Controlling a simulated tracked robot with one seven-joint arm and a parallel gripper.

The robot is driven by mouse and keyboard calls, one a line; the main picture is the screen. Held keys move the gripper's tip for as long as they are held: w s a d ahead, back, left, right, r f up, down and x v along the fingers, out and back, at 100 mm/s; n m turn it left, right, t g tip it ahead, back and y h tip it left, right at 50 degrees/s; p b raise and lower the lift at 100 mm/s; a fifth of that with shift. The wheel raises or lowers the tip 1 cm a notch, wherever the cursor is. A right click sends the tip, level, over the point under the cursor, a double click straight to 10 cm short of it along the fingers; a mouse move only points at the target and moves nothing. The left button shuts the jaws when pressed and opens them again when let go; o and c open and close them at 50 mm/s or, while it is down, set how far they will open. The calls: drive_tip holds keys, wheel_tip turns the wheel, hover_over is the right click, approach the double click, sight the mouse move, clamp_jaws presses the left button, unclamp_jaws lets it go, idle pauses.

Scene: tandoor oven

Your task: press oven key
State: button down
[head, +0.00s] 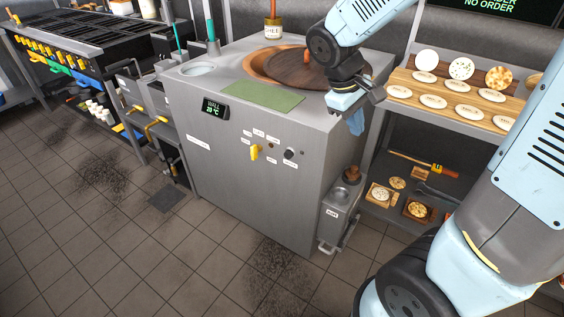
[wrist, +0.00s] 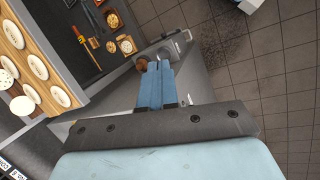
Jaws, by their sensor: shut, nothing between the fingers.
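The oven (head: 225,155) is a grey steel box with a round dark lid on top. Its front panel has a dark display (head: 215,108) reading "WALL 20 °C", a yellow lever (head: 254,153), a small dark round button (head: 271,146) and a black knob (head: 290,154), with white labels around them. I cannot read which control is the key. My gripper (head: 355,124) points down beside the oven's right front corner, to the right of the controls and apart from them. Its blue fingers are together and empty, also in the wrist view (wrist: 157,68).
A grill (head: 85,45) with yellow knobs stands at left. The tiled floor before the oven is clear.

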sight(286, 156)
drive_tip(key=w+a+f+n+t+h, duration=0.2)
drive_tip(key=a+f+n+t+h, duration=0.1)
drive_tip(key=a+f+n+t, duration=0.4)
drive_tip(key=w+a+f+n+t+h, duration=0.3)
drive_tip(key=a+f+n+t, duration=0.4)
drive_tip(key=a+f+n, duration=0.7)
drive_tip(key=a+f, duration=0.3)
drive_tip(key=f, duration=0.2)
drive_tip(key=shift+w+a+f, duration=0.2)
drive_tip(key=shift+w+f, duration=0.05)
drive_tip(key=shift+f, duration=0.1)
drive_tip(key=x, duration=1.4)
drive_tip(key=shift+a+n, duration=0.15)
drive_tip(key=shift+n, duration=0.15)
